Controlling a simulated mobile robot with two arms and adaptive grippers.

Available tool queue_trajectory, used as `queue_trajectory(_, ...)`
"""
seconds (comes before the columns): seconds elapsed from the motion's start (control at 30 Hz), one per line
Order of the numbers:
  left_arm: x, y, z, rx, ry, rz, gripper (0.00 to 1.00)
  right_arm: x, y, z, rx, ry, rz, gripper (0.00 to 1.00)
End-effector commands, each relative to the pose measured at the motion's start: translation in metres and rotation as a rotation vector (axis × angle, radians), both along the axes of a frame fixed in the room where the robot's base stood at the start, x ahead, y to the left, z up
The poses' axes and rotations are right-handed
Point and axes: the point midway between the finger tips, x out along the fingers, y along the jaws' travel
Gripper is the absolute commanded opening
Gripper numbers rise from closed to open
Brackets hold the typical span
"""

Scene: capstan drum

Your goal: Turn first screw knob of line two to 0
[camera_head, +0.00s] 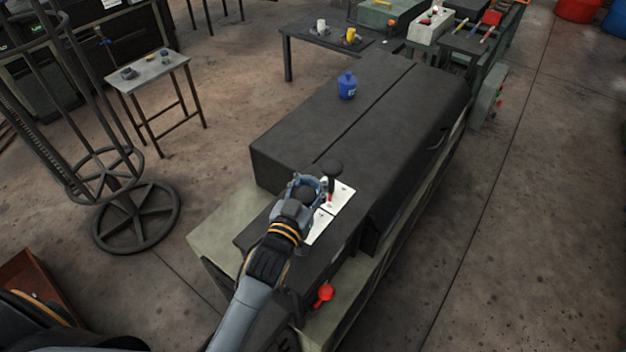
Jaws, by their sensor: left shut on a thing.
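My left gripper (308,188) reaches in from the bottom over the near end of the dark machine (300,133). It is shut on a dark round knob (306,195), which is partly hidden between its fingers. A second, black-topped knob or lever (331,168) with a red part below it stands just right of the gripper. White label plates (319,226) lie under and beside the two; their markings are too small to read. My right gripper is not in view.
A blue container (347,86) stands on the machine top. A red knob (323,294) sticks out low at the near end. A black wire reel stand (135,215) and a small table (150,72) are on the left. The floor on the right is clear.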

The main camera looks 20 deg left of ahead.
Motion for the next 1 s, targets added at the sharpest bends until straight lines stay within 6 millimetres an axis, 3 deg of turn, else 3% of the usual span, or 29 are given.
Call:
queue_trajectory(0.1, 0.0, 0.0, 0.001, 0.0, -0.002, 0.0, 0.0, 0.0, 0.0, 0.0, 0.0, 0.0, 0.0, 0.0)
queue_trajectory(0.13, 0.0, 0.0, 0.001, 0.0, -0.002, 0.0, 0.36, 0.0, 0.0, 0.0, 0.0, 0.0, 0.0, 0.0)
queue_trajectory(0.23, 0.0, 0.0, 0.001, 0.0, -0.001, 0.0, 0.55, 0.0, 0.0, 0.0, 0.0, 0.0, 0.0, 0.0)
queue_trajectory(0.67, -0.003, 0.0, 0.0, 0.0, 0.001, -0.001, 0.55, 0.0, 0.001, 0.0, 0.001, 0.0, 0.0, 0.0)
queue_trajectory(0.83, -0.025, 0.002, -0.001, -0.001, 0.002, -0.001, 0.55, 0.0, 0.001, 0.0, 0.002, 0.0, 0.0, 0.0)
queue_trajectory(1.0, -0.06, 0.005, -0.002, 0.0, 0.005, -0.001, 0.55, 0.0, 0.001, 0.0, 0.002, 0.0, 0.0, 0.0)
